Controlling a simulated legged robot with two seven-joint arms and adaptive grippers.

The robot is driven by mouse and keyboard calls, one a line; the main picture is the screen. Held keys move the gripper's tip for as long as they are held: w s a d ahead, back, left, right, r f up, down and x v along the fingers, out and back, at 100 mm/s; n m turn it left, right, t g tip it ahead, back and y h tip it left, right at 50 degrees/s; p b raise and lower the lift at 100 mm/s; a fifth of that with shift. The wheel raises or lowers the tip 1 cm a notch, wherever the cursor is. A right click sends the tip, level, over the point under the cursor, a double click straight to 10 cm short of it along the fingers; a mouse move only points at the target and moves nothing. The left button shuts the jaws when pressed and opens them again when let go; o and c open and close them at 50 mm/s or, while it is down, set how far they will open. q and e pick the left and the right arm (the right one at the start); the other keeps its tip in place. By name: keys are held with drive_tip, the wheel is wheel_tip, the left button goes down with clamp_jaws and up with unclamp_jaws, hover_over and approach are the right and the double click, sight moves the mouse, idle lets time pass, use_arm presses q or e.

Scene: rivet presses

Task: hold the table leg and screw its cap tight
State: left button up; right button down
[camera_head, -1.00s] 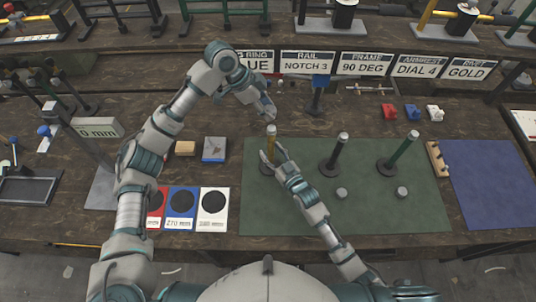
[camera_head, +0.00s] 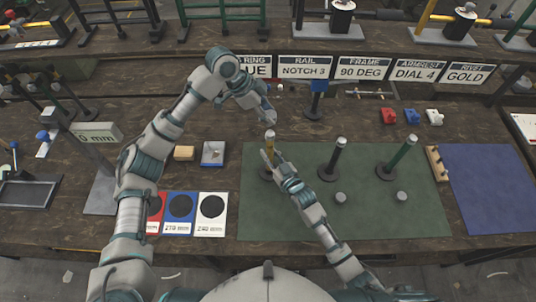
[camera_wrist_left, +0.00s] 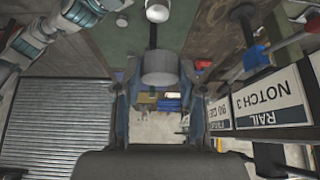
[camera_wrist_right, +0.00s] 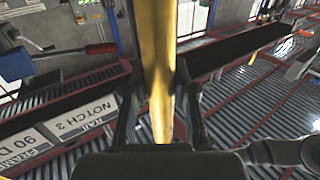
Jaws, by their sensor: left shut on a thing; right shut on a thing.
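A gold table leg (camera_head: 269,149) stands upright at the left of the green mat, with a grey cap (camera_head: 270,133) at its top. My left gripper (camera_head: 271,117) comes down from above and is shut on the cap. The left wrist view shows the cap (camera_wrist_left: 160,67) between the fingers. My right gripper (camera_head: 268,158) is shut on the gold leg below the cap. In the right wrist view the gold leg (camera_wrist_right: 158,75) runs between both fingers. The cap's seat on the leg is too small to judge.
A black leg (camera_head: 334,158) and a green leg (camera_head: 398,158) stand on the green mat (camera_head: 300,222). Two loose grey pieces (camera_head: 341,198) (camera_head: 401,197) lie in front of them. A wooden block with holes (camera_head: 437,163) and a blue mat (camera_head: 492,190) are to the right.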

sight(271, 132)
use_arm(q)
drive_tip(key=f, duration=0.4)
drive_tip(key=shift+s+d+f, duration=0.15)
drive_tip(key=shift+d, duration=0.15)
drive_tip(key=shift+a+f, duration=0.2)
drive_tip(key=shift+a, duration=0.55)
drive_tip(key=shift+d, duration=0.45)
drive_tip(key=shift+d+f, duration=0.25)
drive_tip(key=shift+f, duration=0.6)
drive_tip(key=shift+a, duration=0.5)
drive_tip(key=shift+d, duration=0.1)
